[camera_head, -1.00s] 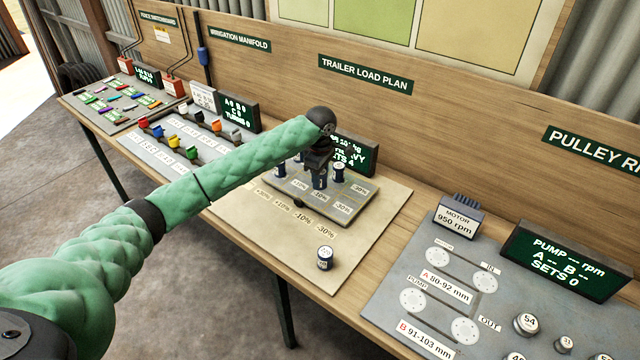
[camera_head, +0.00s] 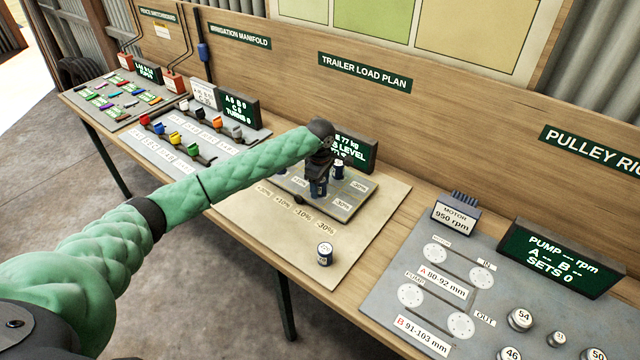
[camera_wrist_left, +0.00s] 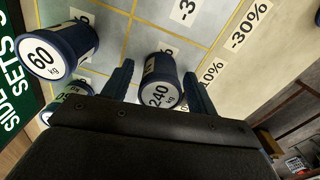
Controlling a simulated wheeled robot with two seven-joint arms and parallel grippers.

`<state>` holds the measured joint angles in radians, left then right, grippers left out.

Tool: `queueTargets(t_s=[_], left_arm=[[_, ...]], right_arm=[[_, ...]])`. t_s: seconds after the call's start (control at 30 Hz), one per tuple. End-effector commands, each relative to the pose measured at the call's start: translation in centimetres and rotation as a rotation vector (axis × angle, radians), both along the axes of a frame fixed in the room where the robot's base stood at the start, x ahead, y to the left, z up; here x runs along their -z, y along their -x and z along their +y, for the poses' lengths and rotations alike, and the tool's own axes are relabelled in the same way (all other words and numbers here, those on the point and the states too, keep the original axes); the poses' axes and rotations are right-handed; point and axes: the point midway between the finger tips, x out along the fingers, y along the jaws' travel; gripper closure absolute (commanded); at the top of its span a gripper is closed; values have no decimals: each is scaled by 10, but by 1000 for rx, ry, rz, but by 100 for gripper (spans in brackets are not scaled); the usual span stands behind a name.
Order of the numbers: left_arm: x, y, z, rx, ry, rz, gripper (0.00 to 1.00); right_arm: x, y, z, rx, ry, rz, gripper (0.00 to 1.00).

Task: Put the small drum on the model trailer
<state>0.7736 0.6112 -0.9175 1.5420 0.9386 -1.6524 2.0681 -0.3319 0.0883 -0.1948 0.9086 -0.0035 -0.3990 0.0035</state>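The model trailer (camera_head: 349,206) is a flat grey deck with a yellow grid and percent labels, lying on a pale board. My left gripper (camera_head: 318,188) is low over the deck, pointing down. In the left wrist view its fingers (camera_wrist_left: 160,82) stand on either side of a dark blue drum marked 240 kg (camera_wrist_left: 161,92), with gaps showing, so it looks open. A drum marked 60 kg (camera_wrist_left: 57,50) and another drum (camera_wrist_left: 68,102) stand beside it. My right gripper is not in view.
A green display (camera_head: 356,152) stands behind the trailer, partly hidden by my arm; "77 kg" and "LEVEL" can be read. The irrigation panel (camera_head: 190,135) is to the left, the pulley panel (camera_head: 400,285) to the right. The board (camera_head: 375,225) is clear right of the trailer.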

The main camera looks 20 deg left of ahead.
Motion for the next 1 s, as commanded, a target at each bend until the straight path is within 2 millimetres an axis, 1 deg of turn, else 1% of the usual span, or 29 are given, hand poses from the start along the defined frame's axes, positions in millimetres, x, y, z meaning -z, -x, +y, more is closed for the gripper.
queueTargets(t_s=[0.33,0.43,0.47,0.53,0.67,0.8,1.0], left_arm=[[-1,0,0,0,-1,0,41],[-7,0,0,0,0,-1,41],[-11,-1,0,0,0,-2,41],[-20,0,0,0,0,-2,41],[-45,-1,-1,0,2,-3,41],[-69,-1,-1,1,2,-3,41],[-98,0,0,1,0,-2,41]], right_arm=[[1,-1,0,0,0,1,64],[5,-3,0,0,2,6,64],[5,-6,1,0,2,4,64],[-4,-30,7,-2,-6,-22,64],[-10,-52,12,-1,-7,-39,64],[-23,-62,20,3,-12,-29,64],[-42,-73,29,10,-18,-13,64]])
